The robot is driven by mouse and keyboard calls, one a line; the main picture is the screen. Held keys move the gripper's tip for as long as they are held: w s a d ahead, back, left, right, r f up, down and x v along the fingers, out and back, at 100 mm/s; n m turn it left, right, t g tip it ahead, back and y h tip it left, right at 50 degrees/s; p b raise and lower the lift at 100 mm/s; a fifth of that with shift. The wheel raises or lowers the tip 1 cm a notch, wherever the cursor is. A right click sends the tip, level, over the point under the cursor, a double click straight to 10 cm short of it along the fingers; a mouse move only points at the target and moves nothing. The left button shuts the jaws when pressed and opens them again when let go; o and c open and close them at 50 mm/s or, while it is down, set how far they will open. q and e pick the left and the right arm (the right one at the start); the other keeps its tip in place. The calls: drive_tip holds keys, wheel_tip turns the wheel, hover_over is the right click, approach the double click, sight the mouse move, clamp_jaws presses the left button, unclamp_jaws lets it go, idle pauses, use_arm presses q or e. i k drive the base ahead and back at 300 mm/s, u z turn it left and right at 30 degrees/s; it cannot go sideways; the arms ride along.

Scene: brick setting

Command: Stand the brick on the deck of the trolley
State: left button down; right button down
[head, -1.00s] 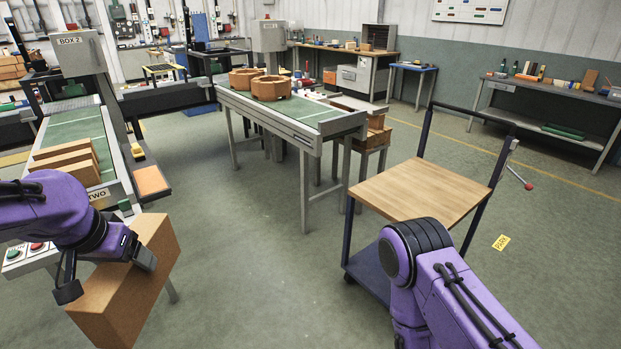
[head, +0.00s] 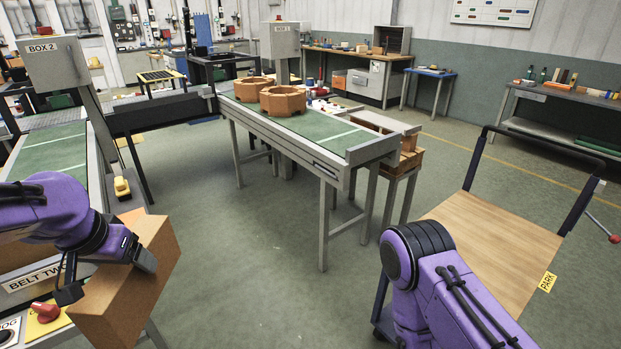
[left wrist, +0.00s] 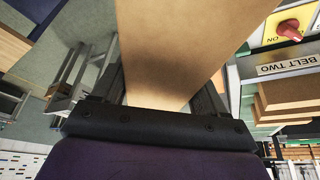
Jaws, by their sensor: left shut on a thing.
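My left gripper (head: 141,256) is shut on a large orange-brown brick (head: 135,290) and holds it tilted in the air at the lower left of the head view. The brick (left wrist: 190,45) also fills the middle of the left wrist view between the fingers. The trolley's wooden deck (head: 495,245) is at the right of the head view, bare where it shows, with a dark blue frame and push handle (head: 545,140). My right arm covers the deck's near left part. My right gripper is out of frame.
A conveyor table (head: 360,145) with two octagonal orange pieces (head: 283,100) stands in the middle. The Belt Two station with a red knob (head: 45,312) is close by the held brick. Green floor (head: 250,270) is open between the conveyor and my arms. A workbench (head: 570,95) stands at the back right.

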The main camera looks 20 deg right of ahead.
sight(471, 250)
drive_tip(key=i, duration=2.65)
drive_tip(key=z, duration=3.95)
drive_tip(key=i, duration=1)
drive_tip(key=u, duration=0.05)
